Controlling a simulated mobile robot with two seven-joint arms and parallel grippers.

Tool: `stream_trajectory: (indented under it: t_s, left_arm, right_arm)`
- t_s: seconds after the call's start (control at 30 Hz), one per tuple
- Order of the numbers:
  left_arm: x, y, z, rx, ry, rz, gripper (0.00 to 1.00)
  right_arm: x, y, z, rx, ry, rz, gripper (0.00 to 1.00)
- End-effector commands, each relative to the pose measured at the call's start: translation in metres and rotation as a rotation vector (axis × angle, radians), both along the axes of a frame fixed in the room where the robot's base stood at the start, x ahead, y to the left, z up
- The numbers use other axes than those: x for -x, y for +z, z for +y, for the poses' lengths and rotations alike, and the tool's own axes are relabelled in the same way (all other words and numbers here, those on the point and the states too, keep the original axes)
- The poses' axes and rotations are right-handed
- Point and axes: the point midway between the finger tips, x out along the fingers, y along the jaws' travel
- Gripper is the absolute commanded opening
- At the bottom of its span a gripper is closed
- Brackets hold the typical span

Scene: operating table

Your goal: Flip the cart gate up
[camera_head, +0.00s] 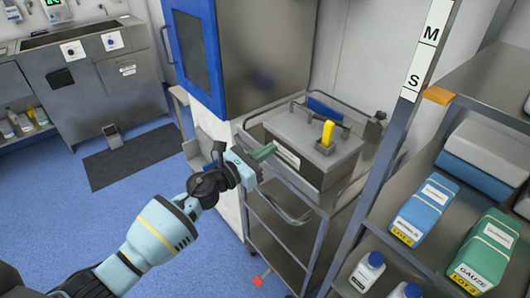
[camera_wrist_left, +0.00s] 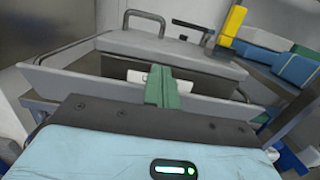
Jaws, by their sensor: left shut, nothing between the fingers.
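The cart (camera_head: 247,215) stands right of centre in the head view, with a metal rail around its top. A curved tube bar (camera_head: 290,216), which looks like the gate, hangs below the top edge on the near side. My left gripper (camera_head: 263,152) is shut and empty, its green fingers at the near side of the cart top, by the grey box. In the left wrist view the shut fingers (camera_wrist_left: 165,85) are in front of the box's pale label (camera_wrist_left: 137,76). I cannot tell whether they touch anything. My right gripper is not in view.
A grey box (camera_head: 300,135) with a yellow-handled part fills much of the cart top. A blue-doored cabinet (camera_head: 197,45) stands behind the cart. A shelf rack (camera_head: 400,165) with bottles and packs stands close on the right. The blue floor (camera_head: 55,200) at left is mostly clear.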

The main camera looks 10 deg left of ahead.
Motion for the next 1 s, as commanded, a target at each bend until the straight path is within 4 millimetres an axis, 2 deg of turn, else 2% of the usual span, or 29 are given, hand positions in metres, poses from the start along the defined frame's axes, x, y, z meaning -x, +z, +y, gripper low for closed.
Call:
stream_trajectory:
  t_s: [0.63,1.0]
  left_arm:
    - [0.0001,-0.0001,0.0001,0.000,0.000,0.000,0.00]
    - [0.0001,-0.0001,0.0002,0.000,0.000,0.000,0.00]
  right_arm:
    - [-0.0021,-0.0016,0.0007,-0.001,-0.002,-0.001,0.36]
    - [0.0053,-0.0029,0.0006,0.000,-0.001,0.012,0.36]
